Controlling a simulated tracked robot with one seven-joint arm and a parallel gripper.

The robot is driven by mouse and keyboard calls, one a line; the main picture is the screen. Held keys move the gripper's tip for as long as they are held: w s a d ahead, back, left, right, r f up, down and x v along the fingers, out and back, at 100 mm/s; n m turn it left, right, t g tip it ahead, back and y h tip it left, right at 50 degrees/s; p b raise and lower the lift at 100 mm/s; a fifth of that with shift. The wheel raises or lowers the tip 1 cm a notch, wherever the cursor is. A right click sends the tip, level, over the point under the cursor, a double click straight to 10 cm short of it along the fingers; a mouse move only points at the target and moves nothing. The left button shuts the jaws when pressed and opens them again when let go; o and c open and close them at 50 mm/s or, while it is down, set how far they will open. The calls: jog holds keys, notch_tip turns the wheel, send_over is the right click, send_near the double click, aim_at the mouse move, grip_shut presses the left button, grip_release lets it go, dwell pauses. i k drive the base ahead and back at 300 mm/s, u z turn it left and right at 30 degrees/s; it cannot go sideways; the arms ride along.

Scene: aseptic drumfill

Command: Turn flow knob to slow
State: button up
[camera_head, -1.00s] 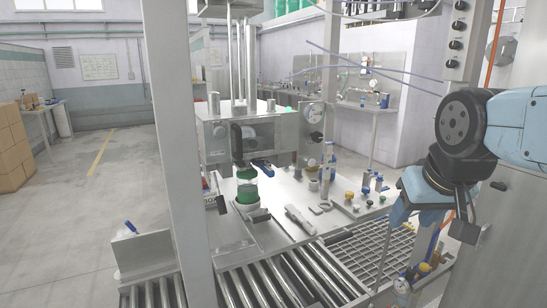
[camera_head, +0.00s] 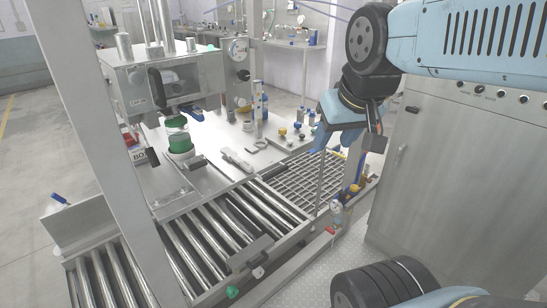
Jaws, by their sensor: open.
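My gripper (camera_head: 346,145) hangs from the blue and black arm at the right of the middle, above the grated floor beside the filling station. Its jaws are apart, and I see nothing held between them. The steel filling machine (camera_head: 165,80) stands at the left, with a round white dial (camera_head: 238,48) on its right side. A small black knob (camera_head: 243,75) sits just below the dial. I cannot tell from its look whether this is the flow knob, nor read its setting. My gripper is well apart from it, to the right and nearer.
A green-and-white container (camera_head: 180,143) stands on the steel bench. A roller conveyor (camera_head: 215,235) runs along the front. Yellow and blue fittings (camera_head: 298,130) stand near the grating (camera_head: 290,182). A steel cabinet (camera_head: 450,170) with a row of black knobs fills the right side.

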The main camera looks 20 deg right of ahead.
aim_at(297, 124)
jog(key=z, duration=0.65)
jog(key=i, duration=1.05)
jog(key=u, duration=0.8)
